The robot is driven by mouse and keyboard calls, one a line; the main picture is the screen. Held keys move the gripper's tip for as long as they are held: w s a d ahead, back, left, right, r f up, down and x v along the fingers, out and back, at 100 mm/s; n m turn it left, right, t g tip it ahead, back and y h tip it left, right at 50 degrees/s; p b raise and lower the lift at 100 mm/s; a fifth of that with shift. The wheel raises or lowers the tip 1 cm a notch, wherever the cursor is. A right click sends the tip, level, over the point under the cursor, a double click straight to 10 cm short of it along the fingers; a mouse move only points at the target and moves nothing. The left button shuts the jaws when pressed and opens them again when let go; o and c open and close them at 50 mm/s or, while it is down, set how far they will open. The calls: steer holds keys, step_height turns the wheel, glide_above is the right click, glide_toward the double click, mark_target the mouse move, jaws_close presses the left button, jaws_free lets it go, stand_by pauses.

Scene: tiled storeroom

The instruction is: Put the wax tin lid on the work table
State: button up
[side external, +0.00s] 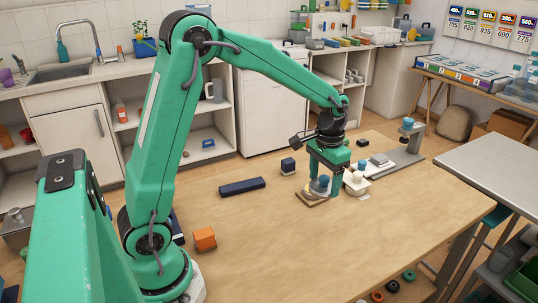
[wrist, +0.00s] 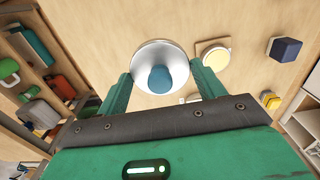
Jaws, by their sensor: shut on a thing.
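The wax tin lid (wrist: 143,62) is a pale silver disc with a blue knob. My gripper (wrist: 158,82) is shut on it, with one green finger on each side. In the side external view my gripper (side external: 325,184) points down, low over the work table (side external: 270,235), and the lid (side external: 319,187) shows partly between the fingers. The gap under the lid is hard to judge. An open round tin with yellow content (wrist: 216,58) stands beside the lid on a small wooden board (side external: 312,199), uncovered.
A navy cube (side external: 288,165), a long navy box (side external: 242,185) and an orange block (side external: 204,238) lie to the left. The front of the table is clear.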

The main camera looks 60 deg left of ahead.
steer(key=s+f, duration=0.1)
steer(key=s, duration=0.9)
steer(key=shift+d+f, duration=0.35)
steer(key=shift+d, duration=0.1)
steer(key=shift+a, duration=0.1)
steer(key=a+f, duration=0.2)
steer(key=a, duration=0.1)
steer(key=w+a+f, duration=0.1)
steer(key=a+f, duration=0.1)
steer(key=a, duration=0.2)
steer(key=w+a+f, duration=0.1)
steer(key=a+f, duration=0.2)
steer(key=a, duration=0.1)
steer(key=shift+a, duration=0.2)
steer(key=shift+f, duration=2)
steer(key=shift+f, duration=0.15)
steer(key=o, duration=1)
steer(key=shift+c, duration=0.2)
steer(key=shift+r, duration=0.2)
